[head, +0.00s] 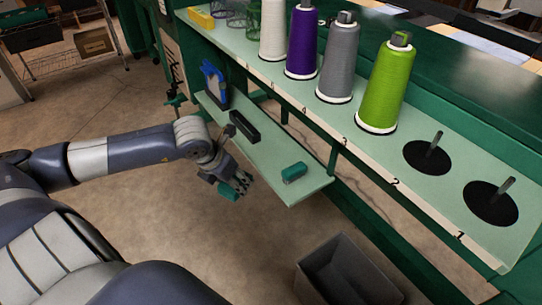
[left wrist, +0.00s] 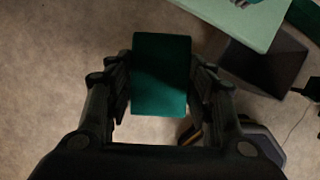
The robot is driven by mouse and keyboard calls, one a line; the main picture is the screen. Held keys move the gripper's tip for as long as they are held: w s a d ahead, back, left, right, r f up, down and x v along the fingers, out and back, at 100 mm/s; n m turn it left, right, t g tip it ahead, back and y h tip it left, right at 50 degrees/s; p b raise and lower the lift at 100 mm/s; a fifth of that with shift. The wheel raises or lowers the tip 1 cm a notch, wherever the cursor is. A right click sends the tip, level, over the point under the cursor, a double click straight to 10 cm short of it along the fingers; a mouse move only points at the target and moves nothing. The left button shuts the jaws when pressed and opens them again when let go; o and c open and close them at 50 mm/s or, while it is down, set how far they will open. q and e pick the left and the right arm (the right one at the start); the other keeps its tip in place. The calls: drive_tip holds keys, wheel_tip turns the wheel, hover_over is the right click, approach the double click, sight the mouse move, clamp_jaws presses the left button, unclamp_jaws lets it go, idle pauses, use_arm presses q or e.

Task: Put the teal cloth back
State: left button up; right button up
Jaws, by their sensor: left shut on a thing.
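My left gripper (head: 240,183) is shut on a teal cloth (head: 228,191), held in the air just off the front edge of the low pale-green shelf (head: 262,158). In the left wrist view the cloth (left wrist: 161,75) is a dark teal rectangular block between the two fingers. A second teal piece (head: 294,172), small and folded or rolled, lies on the shelf near its right end, apart from my gripper. I cannot tell whether it is also cloth. My right gripper is not in view.
A black open tray (head: 244,127) and a blue item (head: 214,85) sit along the low shelf. An open grey bin (head: 345,272) stands on the floor below. The upper ledge holds white, purple, grey and green (head: 388,85) thread cones and two empty spindles.

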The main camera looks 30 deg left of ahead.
use_arm(q)
drive_tip(key=w, duration=1.3)
drive_tip(key=shift+d, duration=0.15)
drive_tip(key=shift+w, duration=2)
drive_tip(key=shift+x, duration=0.75)
drive_tip(key=shift+s, duration=0.1)
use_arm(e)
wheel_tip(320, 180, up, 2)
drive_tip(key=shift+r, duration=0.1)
use_arm(q)
drive_tip(key=shift+f+b, duration=0.1)
drive_tip(key=shift+b, duration=0.2)
drive_tip(key=o, duration=1)
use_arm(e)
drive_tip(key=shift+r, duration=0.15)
